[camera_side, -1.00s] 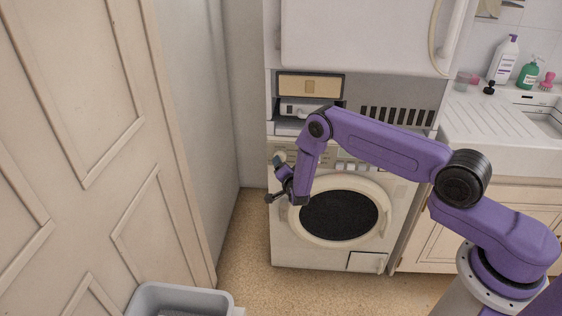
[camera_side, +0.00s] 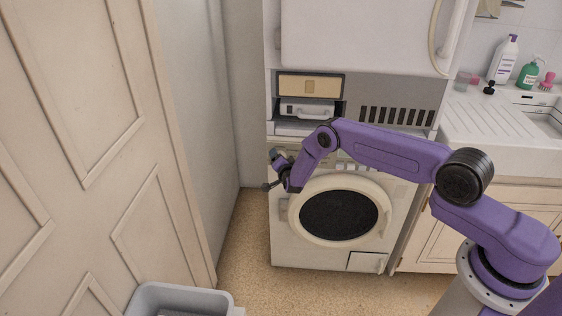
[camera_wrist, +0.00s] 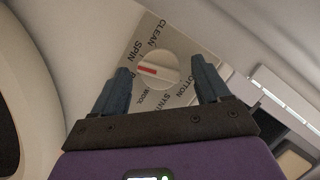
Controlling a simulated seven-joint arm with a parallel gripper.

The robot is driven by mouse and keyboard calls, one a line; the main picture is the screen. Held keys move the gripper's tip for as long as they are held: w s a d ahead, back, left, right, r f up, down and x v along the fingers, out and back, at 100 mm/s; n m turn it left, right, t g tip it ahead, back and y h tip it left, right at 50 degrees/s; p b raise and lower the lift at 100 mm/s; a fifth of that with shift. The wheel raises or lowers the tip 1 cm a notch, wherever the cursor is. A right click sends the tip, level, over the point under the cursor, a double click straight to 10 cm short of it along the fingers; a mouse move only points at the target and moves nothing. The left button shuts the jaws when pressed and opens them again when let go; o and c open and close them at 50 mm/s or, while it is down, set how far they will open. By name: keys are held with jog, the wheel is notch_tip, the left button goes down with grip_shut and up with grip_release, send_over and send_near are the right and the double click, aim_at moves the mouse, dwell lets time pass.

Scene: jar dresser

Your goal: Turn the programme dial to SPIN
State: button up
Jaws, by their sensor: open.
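The programme dial (camera_wrist: 166,67) is a round pale knob with a red mark, on a panel (camera_wrist: 151,33) printed with CLEAN, SPIN, WOOL, COTTON and other partly hidden words. The red mark points left in the wrist view, a little below the word SPIN (camera_wrist: 135,51), towards a label mostly hidden by the left finger. My gripper (camera_wrist: 161,66) is open, with one finger on each side of the dial in the picture; contact cannot be told. In the side view, my gripper (camera_side: 268,170) is at the washing machine's (camera_side: 285,250) upper left front, and the dial cannot be made out.
The machine's round door (camera_side: 340,215) is below and right of my gripper. A panelled door (camera_side: 90,130) and a grey bin (camera_side: 180,290) are at left. The sink counter (camera_side: 480,130) is at right.

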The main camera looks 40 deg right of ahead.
jog(key=c, duration=1)
jog(key=shift+s+f+m+t, duration=0.1)
jog(key=shift+m+t, duration=0.6)
jog(key=shift+m, duration=0.6)
jog(key=shift+c, duration=0.2)
jog(key=o, duration=1)
jog(key=shift+o, duration=0.2)
jog(key=v, duration=1.7)
jog(key=shift+s, duration=0.25)
